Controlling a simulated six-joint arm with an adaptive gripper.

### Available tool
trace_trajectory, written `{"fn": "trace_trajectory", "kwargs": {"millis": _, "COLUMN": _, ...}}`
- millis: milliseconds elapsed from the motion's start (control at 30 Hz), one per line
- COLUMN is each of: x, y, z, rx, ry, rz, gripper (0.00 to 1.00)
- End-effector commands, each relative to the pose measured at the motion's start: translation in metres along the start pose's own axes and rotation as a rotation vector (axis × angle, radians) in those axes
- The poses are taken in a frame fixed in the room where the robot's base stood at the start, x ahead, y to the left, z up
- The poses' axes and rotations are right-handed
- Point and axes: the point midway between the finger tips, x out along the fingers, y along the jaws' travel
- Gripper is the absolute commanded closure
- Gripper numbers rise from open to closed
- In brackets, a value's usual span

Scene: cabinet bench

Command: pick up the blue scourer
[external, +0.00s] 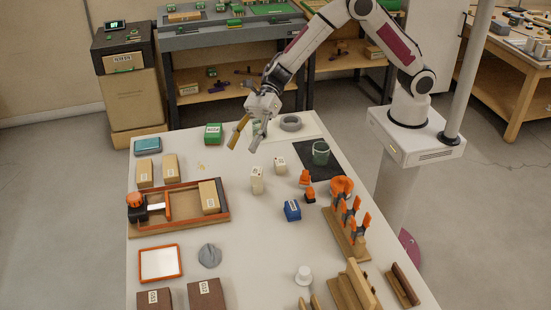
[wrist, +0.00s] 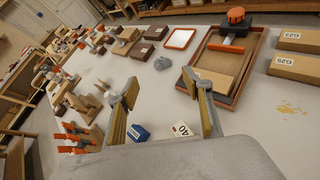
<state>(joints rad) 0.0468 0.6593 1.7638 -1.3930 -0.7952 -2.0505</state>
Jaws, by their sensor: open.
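A small blue block with a pale label (external: 292,210) stands on the white table right of centre; it is the blue thing nearest the look of a scourer. In the wrist view the blue block (wrist: 138,132) shows low, between my fingers in the picture. My gripper (external: 247,137) is above the far part of the table, up and to the left of the block and apart from it. Its two tan-padded fingers (wrist: 160,83) are spread, with nothing held between them.
Two pale labelled blocks (external: 257,180) stand left of the blue block. Orange pieces (external: 305,178) and an orange-clipped wooden rack (external: 345,232) stand to its right. A wooden tray (external: 180,222) lies at left. A teal-topped box (external: 148,146) sits at the far left corner.

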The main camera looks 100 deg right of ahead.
Motion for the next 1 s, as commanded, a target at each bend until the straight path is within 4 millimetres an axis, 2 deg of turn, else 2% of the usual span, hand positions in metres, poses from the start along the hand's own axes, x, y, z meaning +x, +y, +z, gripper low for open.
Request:
{"fn": "trace_trajectory", "kwargs": {"millis": 200, "x": 0.027, "y": 0.019, "z": -0.048, "rx": -0.199, "ry": 0.035, "rz": 0.179, "gripper": 0.5}}
{"fn": "trace_trajectory", "kwargs": {"millis": 400, "x": 0.041, "y": 0.039, "z": -0.094, "rx": -0.362, "ry": 0.039, "rz": 0.35, "gripper": 0.5}}
{"fn": "trace_trajectory", "kwargs": {"millis": 700, "x": 0.045, "y": 0.065, "z": -0.152, "rx": -0.535, "ry": 0.005, "rz": 0.566, "gripper": 0.5}}
{"fn": "trace_trajectory", "kwargs": {"millis": 833, "x": 0.042, "y": 0.073, "z": -0.177, "rx": -0.556, "ry": 0.015, "rz": 0.621, "gripper": 0.5}}
{"fn": "trace_trajectory", "kwargs": {"millis": 1000, "x": 0.039, "y": 0.078, "z": -0.194, "rx": -0.565, "ry": 0.026, "rz": 0.652, "gripper": 0.5}}
